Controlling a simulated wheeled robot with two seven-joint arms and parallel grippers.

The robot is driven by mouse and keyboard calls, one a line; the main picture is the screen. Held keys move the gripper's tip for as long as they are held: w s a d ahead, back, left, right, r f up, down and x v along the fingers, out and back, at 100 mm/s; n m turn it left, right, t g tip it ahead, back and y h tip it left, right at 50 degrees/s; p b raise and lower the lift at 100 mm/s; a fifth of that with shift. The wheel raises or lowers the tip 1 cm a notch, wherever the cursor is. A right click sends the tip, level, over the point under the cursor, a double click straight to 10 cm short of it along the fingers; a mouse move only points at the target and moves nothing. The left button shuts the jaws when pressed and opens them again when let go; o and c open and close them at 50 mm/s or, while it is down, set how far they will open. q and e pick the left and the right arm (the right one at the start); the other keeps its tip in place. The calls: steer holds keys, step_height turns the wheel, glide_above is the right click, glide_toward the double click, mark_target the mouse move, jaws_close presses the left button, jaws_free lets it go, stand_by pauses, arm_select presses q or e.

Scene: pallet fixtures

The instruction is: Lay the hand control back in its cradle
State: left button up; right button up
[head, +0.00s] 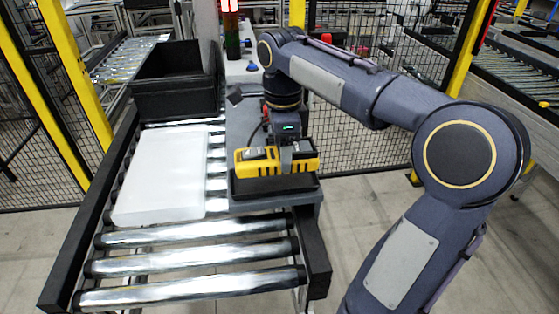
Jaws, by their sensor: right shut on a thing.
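The hand control (256,167) is a yellow and dark grey device in the head view, near the middle. My right gripper (287,158) reaches it from above and is shut on it. The cradle (273,192) is a black open tray at the near end of a grey shelf. The hand control is over the cradle and roughly level; whether it touches the cradle floor I cannot tell. A dark cable runs behind the gripper. My left gripper is not in view.
A roller conveyor (190,262) runs along the left, with a white slab (165,180) on it and a black bin (176,98) at its far end. A stack light (231,30) stands behind the shelf. Mesh fencing and yellow posts close off the back.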

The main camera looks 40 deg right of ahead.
steer(key=shift+w+a+f, duration=0.1)
steer(key=shift+w+f, duration=0.1)
steer(key=shift+f, duration=0.8)
steer(key=shift+w+f, duration=0.15)
steer(key=shift+f, duration=0.8)
steer(key=shift+f, duration=0.1)
steer(key=shift+f+b, duration=0.4)
steer(key=shift+b, duration=0.05)
steer(key=shift+f, duration=0.15)
steer(key=o, duration=1.3)
